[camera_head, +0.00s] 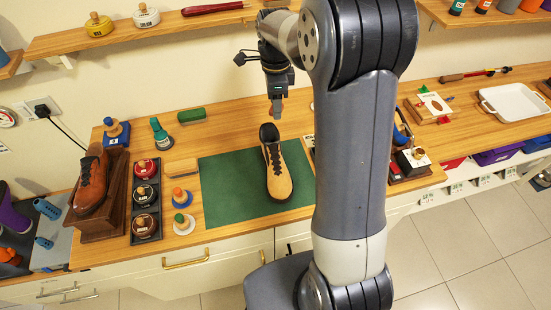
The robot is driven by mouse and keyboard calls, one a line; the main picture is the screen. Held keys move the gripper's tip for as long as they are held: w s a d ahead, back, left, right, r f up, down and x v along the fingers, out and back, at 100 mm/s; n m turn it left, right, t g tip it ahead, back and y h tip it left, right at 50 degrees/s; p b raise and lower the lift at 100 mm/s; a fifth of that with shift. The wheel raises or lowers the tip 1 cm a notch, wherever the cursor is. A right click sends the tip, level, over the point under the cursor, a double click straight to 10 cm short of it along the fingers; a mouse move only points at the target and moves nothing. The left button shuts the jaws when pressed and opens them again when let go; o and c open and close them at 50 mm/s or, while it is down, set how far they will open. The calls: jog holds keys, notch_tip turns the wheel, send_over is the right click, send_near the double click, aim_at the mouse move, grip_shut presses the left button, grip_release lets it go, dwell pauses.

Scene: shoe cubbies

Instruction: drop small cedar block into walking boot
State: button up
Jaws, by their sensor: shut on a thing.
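A tan boot (279,180) with dark laces and a dark collar stands on the green mat (226,195), its opening toward the wall. It looks like the walking boot. My gripper (276,108) points down above and just behind the boot's opening, apart from it. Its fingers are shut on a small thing. Only a small orange-brown patch shows at the fingertips; I take it for the small cedar block, but its shape is too small to make out.
A brown shoe (92,180) sits on a wooden stand at the left. A white tray (515,102) is at the right. My arm hides the bench's middle right.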

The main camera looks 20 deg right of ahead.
notch_tip(320, 180, down, 5)
jog(key=b, duration=0.3)
jog(key=o, duration=1)
jog(key=r, duration=0.3)
jog(key=r+b, duration=0.1)
jog(key=r, duration=0.7)
jog(key=shift+w+d, duration=0.1)
jog(key=shift+w, duration=0.15)
jog(key=shift+f, duration=0.1)
